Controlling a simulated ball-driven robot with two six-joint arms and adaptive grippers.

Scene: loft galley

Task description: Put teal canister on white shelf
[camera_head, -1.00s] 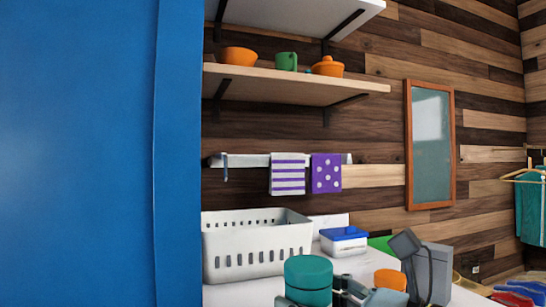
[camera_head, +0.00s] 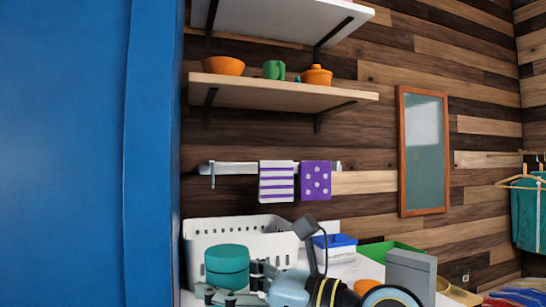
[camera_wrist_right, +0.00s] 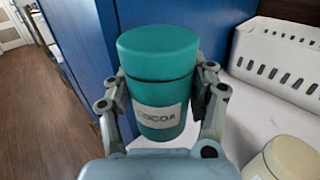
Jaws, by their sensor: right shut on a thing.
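The teal canister (camera_head: 227,263) is upright at the lower left of the head view, in front of the white basket. In the right wrist view the canister (camera_wrist_right: 158,55) has a lid and a label reading "COCOA". My right gripper (camera_wrist_right: 160,88) is shut on it, with one finger on each side. In the head view my right gripper (camera_head: 255,277) is partly hidden at the canister's right side. The white shelf (camera_head: 290,22) is at the top of the head view, high on the wood wall; its upper surface is not visible. My left gripper is not in view.
A wooden shelf (camera_head: 285,93) below the white one holds an orange bowl (camera_head: 223,66), a green mug (camera_head: 274,70) and an orange pot (camera_head: 316,75). A tall blue panel (camera_head: 80,150) fills the left. The white basket (camera_head: 205,232) and a blue-lidded box (camera_head: 336,241) stand on the counter.

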